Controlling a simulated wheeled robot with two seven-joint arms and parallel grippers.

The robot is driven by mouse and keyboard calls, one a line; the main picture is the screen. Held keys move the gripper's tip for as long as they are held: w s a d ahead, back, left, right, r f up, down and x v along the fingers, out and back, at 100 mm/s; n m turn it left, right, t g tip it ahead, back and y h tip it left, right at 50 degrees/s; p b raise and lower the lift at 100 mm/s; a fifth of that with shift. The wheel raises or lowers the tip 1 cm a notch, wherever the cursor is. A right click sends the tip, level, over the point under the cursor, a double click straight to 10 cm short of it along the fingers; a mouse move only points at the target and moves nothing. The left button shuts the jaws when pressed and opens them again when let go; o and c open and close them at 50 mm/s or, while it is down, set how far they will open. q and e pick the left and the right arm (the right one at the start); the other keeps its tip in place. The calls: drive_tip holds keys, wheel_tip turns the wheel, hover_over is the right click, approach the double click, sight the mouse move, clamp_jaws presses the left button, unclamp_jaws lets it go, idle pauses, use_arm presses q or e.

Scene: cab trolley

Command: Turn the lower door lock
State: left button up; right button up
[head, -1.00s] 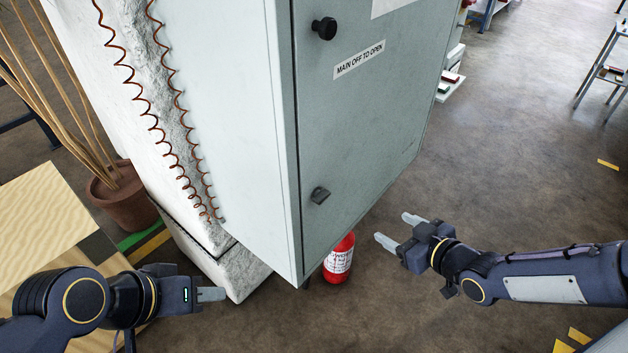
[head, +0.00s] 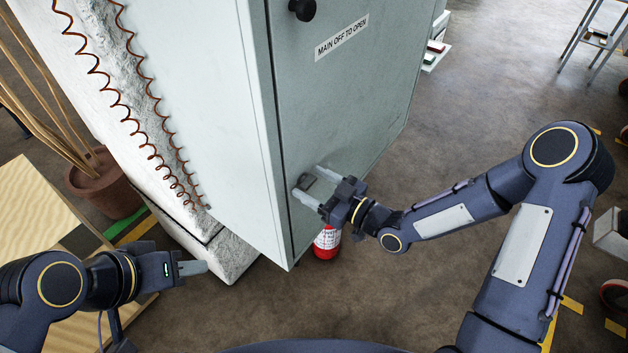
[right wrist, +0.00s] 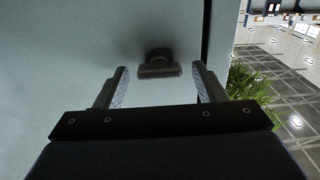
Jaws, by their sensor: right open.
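The lower door lock (head: 306,181) is a small dark knob low on the grey cabinet door (head: 345,110), partly hidden by my right gripper in the head view. In the right wrist view the lock (right wrist: 159,66) shows as a dark bar on a round base, ahead of and between the fingers. My right gripper (head: 316,184) is open, its fingers on either side of the lock; the right wrist view also shows the gripper (right wrist: 160,85) with nothing between the pads. My left gripper (head: 205,267) is at the lower left, away from the cabinet; its finger gap cannot be made out.
A round black knob (head: 302,9) and a label (head: 341,37) are higher on the door. A red fire extinguisher (head: 327,243) stands under the cabinet, close below my right gripper. A potted plant (head: 106,185) stands at the left. The floor right of the cabinet is mostly clear.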

drive_tip(key=shift+a, duration=0.1)
drive_tip(key=c, duration=1)
